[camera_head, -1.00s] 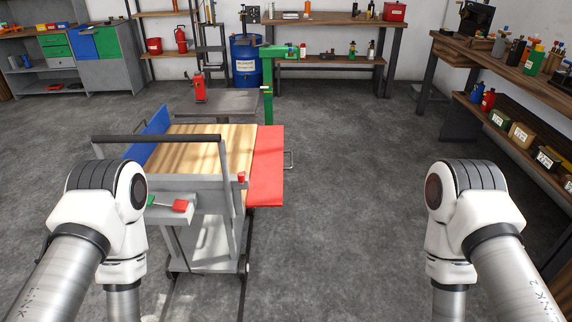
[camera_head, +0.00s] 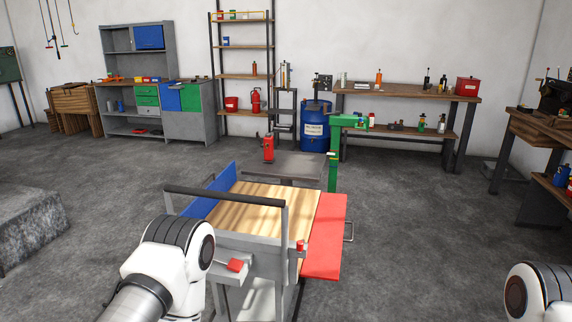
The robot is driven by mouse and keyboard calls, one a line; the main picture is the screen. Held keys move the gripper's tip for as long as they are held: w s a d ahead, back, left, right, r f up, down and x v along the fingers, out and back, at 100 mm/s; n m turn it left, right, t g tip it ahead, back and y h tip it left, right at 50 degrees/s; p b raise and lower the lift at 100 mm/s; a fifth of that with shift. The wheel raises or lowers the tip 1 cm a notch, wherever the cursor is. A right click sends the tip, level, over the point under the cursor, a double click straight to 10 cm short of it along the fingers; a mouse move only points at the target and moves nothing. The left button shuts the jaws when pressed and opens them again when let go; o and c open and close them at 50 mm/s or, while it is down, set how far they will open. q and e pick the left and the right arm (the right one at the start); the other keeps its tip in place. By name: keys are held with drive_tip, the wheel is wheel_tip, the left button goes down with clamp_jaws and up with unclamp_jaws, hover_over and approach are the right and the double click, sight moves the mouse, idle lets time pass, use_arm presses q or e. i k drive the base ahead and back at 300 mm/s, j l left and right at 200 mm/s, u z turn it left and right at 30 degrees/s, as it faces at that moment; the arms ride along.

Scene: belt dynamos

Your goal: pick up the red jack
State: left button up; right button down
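A small upright red object that looks like the red jack (camera_head: 268,148) stands beyond the cart, by the left end of a low grey platform (camera_head: 300,167). I cannot tell whether it rests on the platform or on something beside it. Neither gripper is in view; only white joints of my arms show at the lower left and lower right. Both arms are well short of the red object, with the cart between.
A cart (camera_head: 282,220) with a wooden top, blue and red side panels and a dark handle stands close in front. A green post (camera_head: 333,165) rises behind it. A blue barrel (camera_head: 315,130), shelves and a workbench (camera_head: 410,91) line the back wall.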

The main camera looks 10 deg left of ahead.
sight(269, 153)
drive_tip(key=i+j, duration=0.2)
drive_tip(key=j, duration=0.4)
drive_tip(key=i+j+z, duration=0.15)
drive_tip(key=j, duration=0.45)
drive_tip(key=i+j, duration=0.25)
drive_tip(key=j, duration=0.4)
drive_tip(key=i+j+z, duration=0.1)
drive_tip(key=j, duration=0.55)
drive_tip(key=i+j+z, duration=0.1)
drive_tip(key=i+j, duration=0.15)
drive_tip(key=j, duration=0.4)
drive_tip(key=i+j, duration=0.15)
drive_tip(key=j, duration=0.5)
drive_tip(key=i+j+z, duration=0.1)
drive_tip(key=j, duration=0.55)
drive_tip(key=i+j+z, duration=0.1)
drive_tip(key=j, duration=0.55)
